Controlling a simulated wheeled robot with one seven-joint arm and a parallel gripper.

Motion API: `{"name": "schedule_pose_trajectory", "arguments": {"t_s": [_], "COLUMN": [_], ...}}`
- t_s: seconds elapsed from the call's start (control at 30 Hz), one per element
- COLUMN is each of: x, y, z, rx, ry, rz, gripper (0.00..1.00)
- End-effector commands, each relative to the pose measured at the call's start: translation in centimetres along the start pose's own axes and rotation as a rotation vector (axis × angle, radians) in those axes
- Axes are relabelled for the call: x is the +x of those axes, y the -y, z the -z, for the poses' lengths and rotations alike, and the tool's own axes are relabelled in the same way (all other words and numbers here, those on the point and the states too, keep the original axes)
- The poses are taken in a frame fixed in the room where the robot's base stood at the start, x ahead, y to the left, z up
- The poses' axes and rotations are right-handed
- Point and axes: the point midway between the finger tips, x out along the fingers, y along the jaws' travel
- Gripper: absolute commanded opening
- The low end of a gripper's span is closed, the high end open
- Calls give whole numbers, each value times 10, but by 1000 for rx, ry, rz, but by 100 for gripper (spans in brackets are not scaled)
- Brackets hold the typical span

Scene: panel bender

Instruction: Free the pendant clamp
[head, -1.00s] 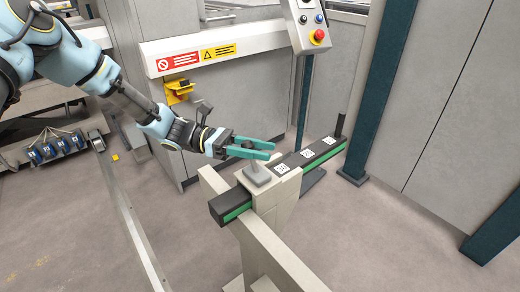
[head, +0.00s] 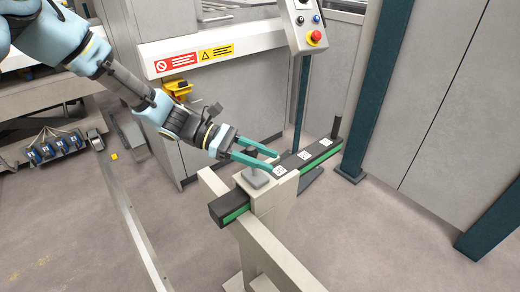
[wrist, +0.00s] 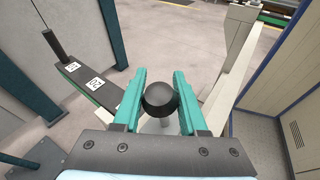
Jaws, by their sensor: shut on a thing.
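My gripper (head: 275,163) has teal fingers that reach over the clamp from the left. It is shut on a round black knob (wrist: 160,98). In the wrist view the fingers (wrist: 160,76) lie on either side of the knob. The control pendant (head: 303,22) at the top has a red button on a yellow ring.
A black rail with a green side strip (head: 234,213) crosses the stand and carries white code labels (head: 305,155). A dark teal post (head: 378,85) stands right of it. The grey machine body (head: 240,95) lies behind. Floor is clear at lower right.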

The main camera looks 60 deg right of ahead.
Motion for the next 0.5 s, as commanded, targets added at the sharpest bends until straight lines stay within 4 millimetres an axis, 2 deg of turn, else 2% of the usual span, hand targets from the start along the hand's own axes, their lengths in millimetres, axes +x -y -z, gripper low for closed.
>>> {"name": "schedule_pose_trajectory", "arguments": {"t_s": [0.5], "x": [22], "y": [17], "z": [7], "rx": [268], "ry": [-383], "rz": [-37], "gripper": [0]}}
